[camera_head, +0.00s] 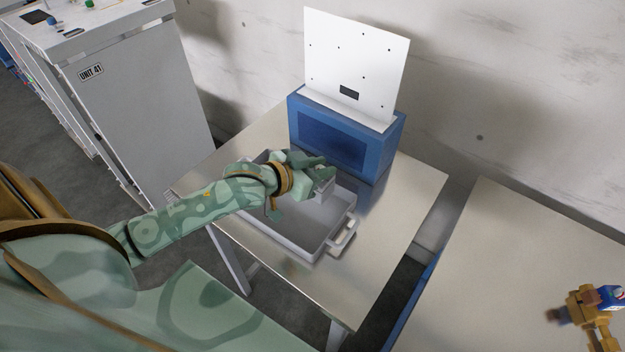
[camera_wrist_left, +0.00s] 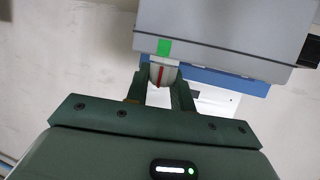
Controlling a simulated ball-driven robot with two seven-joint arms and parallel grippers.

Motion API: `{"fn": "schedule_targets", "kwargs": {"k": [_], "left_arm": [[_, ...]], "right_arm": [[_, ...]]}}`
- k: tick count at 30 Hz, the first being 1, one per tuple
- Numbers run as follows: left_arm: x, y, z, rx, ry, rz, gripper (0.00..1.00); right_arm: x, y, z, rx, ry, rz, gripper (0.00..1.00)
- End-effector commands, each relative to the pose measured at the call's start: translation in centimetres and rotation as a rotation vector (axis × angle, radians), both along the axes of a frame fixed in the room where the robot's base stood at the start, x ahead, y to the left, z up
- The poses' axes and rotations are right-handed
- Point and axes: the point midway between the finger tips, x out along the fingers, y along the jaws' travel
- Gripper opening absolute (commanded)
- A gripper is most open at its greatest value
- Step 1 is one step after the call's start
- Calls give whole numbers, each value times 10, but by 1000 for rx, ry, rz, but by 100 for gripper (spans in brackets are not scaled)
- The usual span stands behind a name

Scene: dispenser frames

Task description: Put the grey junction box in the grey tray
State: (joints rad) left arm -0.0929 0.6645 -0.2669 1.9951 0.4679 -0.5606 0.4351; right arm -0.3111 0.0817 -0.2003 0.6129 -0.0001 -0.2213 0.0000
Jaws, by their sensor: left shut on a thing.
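My left gripper (camera_head: 323,176) reaches in over the grey tray (camera_head: 292,243) and is shut on the grey junction box (camera_head: 325,189). The box hangs over the tray's inside, mostly covered by my fingers; its height above the tray floor is hard to tell. In the left wrist view the grey junction box (camera_wrist_left: 235,25) looms large, with a green patch and a dark fitting at the right. There my left gripper (camera_wrist_left: 163,85) closes around a pale part of it with a red mark. My right gripper does not show clearly.
A blue dispenser (camera_head: 375,155) with an upright white panel (camera_head: 355,60) stands right behind the tray on the metal table (camera_head: 415,180). A white cabinet (camera_head: 140,95) is at the left.

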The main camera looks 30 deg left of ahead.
Motion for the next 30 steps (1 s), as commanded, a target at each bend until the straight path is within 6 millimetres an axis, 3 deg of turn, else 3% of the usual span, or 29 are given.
{"fn": "schedule_targets", "kwargs": {"k": [1, 6, 15, 27, 28, 30], "left_arm": [[4, 7, -12, 4, 0, 1, 0], [10, 19, -27, 0, -3, 0, 0], [15, 28, -65, -1, -2, -1, 0], [14, 27, -70, 0, -3, -2, 0], [14, 27, -70, 1, -2, -2, 32], [14, 27, -70, 1, -2, -2, 46]], "right_arm": [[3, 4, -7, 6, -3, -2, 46], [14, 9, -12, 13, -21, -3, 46], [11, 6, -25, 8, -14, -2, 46], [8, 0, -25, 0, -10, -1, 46], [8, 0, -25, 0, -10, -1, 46], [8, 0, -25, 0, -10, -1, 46]]}}
